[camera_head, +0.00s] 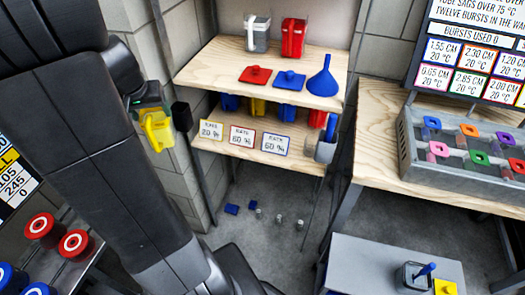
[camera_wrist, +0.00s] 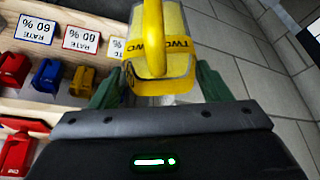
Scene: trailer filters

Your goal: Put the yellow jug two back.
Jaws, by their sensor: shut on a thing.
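The yellow jug two (camera_head: 157,133) is in my gripper (camera_head: 150,108), held in the air left of the wooden shelf unit in the head view. In the wrist view, the jug (camera_wrist: 165,45) has a clear body, a yellow handle and a yellow band reading "TWO". My gripper (camera_wrist: 160,90) has green fingers on both sides of the jug's body, shut on it. The lower shelf (camera_head: 215,145) carries a yellow-framed card (camera_head: 211,130), a red-framed card (camera_head: 242,138) and a blue-framed card (camera_head: 275,145). Coloured jugs behind the cards are partly hidden.
The upper shelf (camera_head: 215,70) holds a clear jug (camera_head: 257,33), a red jug (camera_head: 293,38), red and blue lids and a blue funnel (camera_head: 324,78). A grey rack (camera_head: 410,150) stands on the right bench.

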